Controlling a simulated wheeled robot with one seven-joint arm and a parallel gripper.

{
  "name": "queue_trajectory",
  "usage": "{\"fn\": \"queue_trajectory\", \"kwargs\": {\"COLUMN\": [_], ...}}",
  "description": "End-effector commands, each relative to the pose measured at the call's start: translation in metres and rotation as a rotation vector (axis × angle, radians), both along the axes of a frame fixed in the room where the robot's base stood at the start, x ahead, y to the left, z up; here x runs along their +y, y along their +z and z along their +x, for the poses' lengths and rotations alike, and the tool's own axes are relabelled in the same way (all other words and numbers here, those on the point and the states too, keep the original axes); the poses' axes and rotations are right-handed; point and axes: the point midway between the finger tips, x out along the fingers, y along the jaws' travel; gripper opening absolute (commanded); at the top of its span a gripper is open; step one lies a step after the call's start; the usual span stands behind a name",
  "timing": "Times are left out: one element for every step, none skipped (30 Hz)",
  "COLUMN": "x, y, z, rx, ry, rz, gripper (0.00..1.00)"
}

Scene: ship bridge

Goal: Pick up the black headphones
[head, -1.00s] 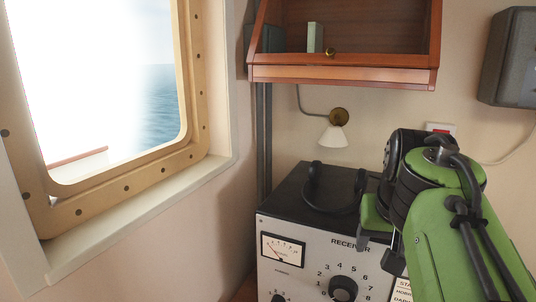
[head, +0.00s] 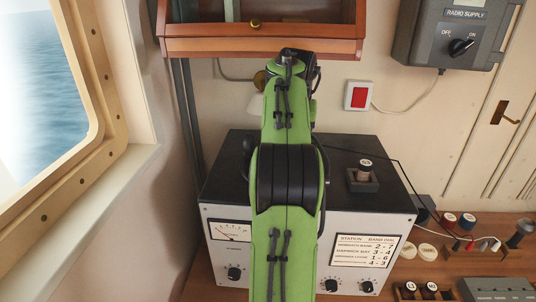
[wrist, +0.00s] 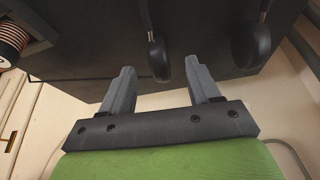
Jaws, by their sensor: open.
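The black headphones show in the wrist view as two dark ear cups on thin metal arms, one cup (wrist: 158,58) near the middle and the other (wrist: 250,42) to the right. My gripper (wrist: 160,73) is open and empty, its two grey fingers pointing toward the headphones. The middle cup lies in the gap between the fingertips, in picture terms; I cannot tell whether it touches either finger. The right cup is outside the right finger. In the head view my arm hides most of the headphones and the gripper.
The receiver (head: 223,172) has a dark top and stands on a wooden desk (head: 195,285). A small dark holder (head: 362,183) with a knob sits on its right. A wooden shelf (head: 260,45) hangs above, and the radio supply box (head: 455,35) is upper right. Several small items crowd the desk's right side.

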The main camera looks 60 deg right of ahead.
Motion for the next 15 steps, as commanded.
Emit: {"fn": "queue_trajectory", "kwargs": {"x": [-0.003,-0.004,-0.005,-0.007,-0.009,-0.012,-0.015,-0.018,-0.022,-0.023,-0.025,-0.026,-0.027,-0.027,-0.028], "y": [-0.011,-0.014,-0.017,-0.02,-0.023,-0.029,-0.035,-0.04,-0.047,-0.051,-0.056,-0.06,-0.062,-0.063,-0.063], "z": [0.001,0.001,0.002,0.002,0.002,0.003,0.004,0.005,0.005,0.006,0.007,0.008,0.008,0.009,0.009], "rx": [0.0,0.0,0.0,0.0,0.001,0.0,0.0,0.0,0.0,0.0,-0.001,0.0,-0.001,-0.001,-0.001], "ry": [-0.001,-0.001,-0.001,-0.002,-0.002,-0.003,-0.002,-0.002,-0.002,-0.001,-0.001,-0.001,-0.001,-0.001,0.0], "rz": [0.002,0.001,0.001,0.001,0.001,0.002,0.003,0.003,0.003,0.002,0.002,0.001,0.001,0.001,-0.001], "gripper": [0.62,0.62,0.62,0.62,0.62,0.62,0.62,0.62,0.62,0.62,0.62,0.62,0.62,0.62,0.62]}}
